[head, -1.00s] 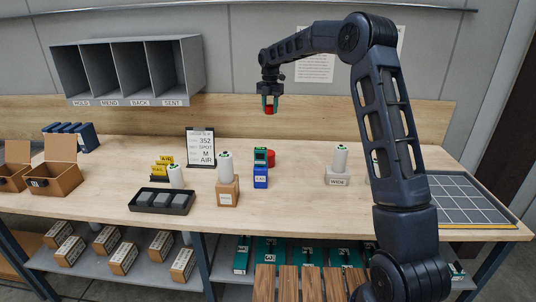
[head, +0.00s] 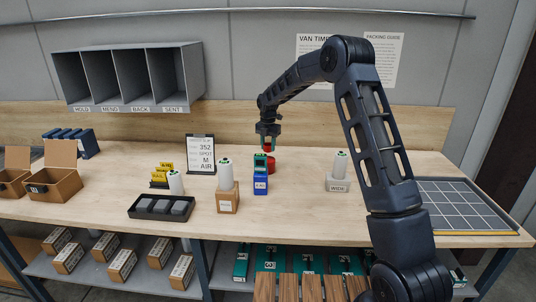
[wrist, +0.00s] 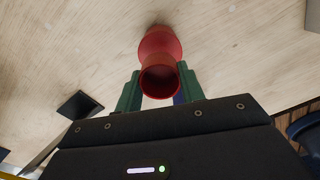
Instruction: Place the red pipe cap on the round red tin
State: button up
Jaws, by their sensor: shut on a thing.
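My gripper (head: 267,144) is shut on the red pipe cap (head: 267,148), low over the bench. In the wrist view the cap (wrist: 160,82) sits between the two green fingers, its round open end facing the camera. The round red tin (head: 271,164) stands on the bench just below, partly hidden behind a blue and green object. In the wrist view the tin (wrist: 159,41) shows just beyond the cap and overlaps it in the picture. I cannot tell whether cap and tin touch.
The blue box with a green device on it (head: 260,183) stands right in front of the tin. A white bottle on a cardboard box (head: 227,201) is to its left. A white bottle on a grey WIDE block (head: 338,183) is to the right, with clear bench between.

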jog(key=shift+f, duration=2.15)
jog(key=shift+f, duration=0.1)
jog(key=o, duration=1.1)
notch_tip(320, 180, up, 12)
jog(key=shift+r, duration=0.2)
